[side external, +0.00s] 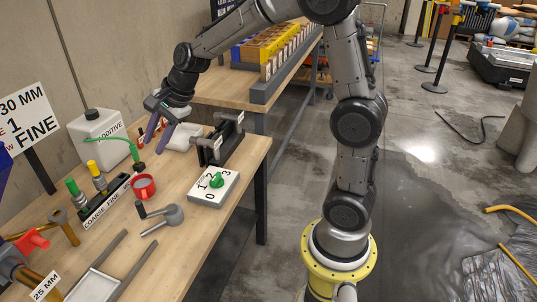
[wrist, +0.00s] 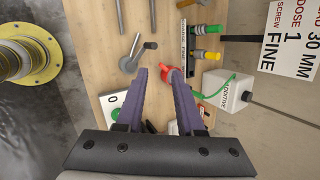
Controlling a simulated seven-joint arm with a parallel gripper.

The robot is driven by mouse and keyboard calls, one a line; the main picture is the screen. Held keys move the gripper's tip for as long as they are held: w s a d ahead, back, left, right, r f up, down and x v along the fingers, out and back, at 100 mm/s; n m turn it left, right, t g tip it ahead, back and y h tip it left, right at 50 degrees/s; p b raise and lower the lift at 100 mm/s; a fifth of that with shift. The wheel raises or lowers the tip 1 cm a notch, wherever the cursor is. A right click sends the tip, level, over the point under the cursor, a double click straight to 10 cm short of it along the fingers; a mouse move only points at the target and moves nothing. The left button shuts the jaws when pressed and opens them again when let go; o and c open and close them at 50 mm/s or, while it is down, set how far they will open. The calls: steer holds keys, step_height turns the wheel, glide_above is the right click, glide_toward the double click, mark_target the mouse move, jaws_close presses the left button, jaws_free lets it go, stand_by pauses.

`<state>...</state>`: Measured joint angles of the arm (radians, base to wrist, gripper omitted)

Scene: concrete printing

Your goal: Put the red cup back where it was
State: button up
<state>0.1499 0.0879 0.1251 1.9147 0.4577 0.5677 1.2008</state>
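The red cup (side external: 144,187) stands upright on the wooden workbench, in front of the coarse/fine valve block. In the wrist view the red cup (wrist: 167,72) shows just beyond the right fingertip, which partly hides it. My gripper (side external: 150,147) has two purple fingers, spread apart and empty. It hangs above the back part of the bench, beyond the cup in the side view. In the wrist view my gripper (wrist: 159,74) shows a clear gap between its fingers, with bench top visible through it.
A white dial box with a green knob (side external: 216,181) and a grey crank handle (side external: 172,214) sit near the cup. The valve block (side external: 108,203) and the white additive jug (side external: 97,133) stand towards the wall. A dark bracket fixture (side external: 217,146) stands to the right.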

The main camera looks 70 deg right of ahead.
steer(key=s+r+n+h, duration=0.1)
steer(key=s+n, duration=0.8)
steer(key=s, duration=0.5)
steer(key=s+a+r+n+h, duration=0.1)
steer(key=s+r+n, duration=0.1)
steer(key=s+n, duration=0.8)
steer(key=s, duration=0.4)
steer(key=shift+s+a, duration=0.25)
steer(key=shift+s, duration=0.1)
